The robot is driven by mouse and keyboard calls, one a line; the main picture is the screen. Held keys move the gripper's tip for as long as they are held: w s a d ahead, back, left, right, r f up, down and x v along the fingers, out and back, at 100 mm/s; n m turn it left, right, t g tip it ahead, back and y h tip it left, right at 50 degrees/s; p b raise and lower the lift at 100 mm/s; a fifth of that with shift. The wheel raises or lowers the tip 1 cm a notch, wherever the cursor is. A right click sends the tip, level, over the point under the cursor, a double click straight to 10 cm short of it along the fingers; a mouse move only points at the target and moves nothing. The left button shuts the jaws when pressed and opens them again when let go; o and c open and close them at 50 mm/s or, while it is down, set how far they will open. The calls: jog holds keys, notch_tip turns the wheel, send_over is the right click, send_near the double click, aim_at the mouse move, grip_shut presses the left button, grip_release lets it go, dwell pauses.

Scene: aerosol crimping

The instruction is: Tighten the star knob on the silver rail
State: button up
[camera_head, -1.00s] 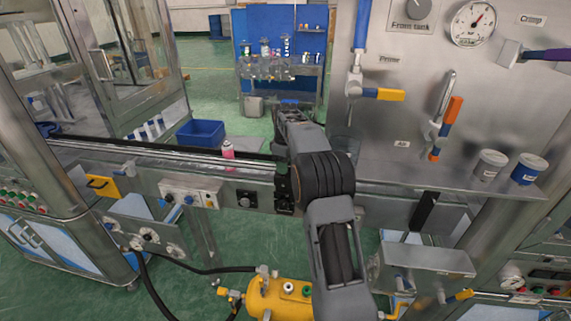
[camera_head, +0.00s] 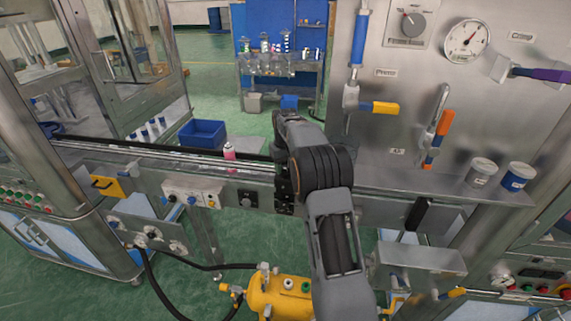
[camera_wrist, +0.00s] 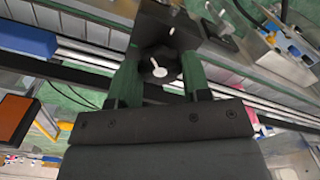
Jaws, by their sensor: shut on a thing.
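The star knob (camera_wrist: 160,66) is dark with a pale metal centre and sits by a black block (camera_wrist: 182,32) in the wrist view. My gripper (camera_wrist: 161,68) has its two green fingers on either side of the knob and is shut on it. The silver rail (camera_wrist: 275,112) runs slantwise behind the fingers. In the head view the silver rail (camera_head: 130,158) runs along the bench front. There, my own arm hides the knob and most of the gripper.
A pink-and-white can (camera_head: 229,152) stands by the rail, left of my arm. A blue crate (camera_head: 202,134) lies behind it. A steel panel with a gauge (camera_head: 466,42) and orange-handled valve (camera_head: 438,135) rises on the right, with two cups (camera_head: 481,172) on its ledge.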

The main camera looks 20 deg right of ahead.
aim_at(285, 168)
jog(key=m+p, duration=0.1)
jog(key=m, duration=0.3)
jog(key=shift+m, duration=0.3)
jog(key=m, duration=0.4)
jog(key=shift+m, duration=0.3)
jog(key=o, duration=0.9)
jog(key=shift+o, duration=0.2)
notch_tip(285, 168, up, 14)
jog(key=shift+f, duration=0.1)
dwell(0.5)
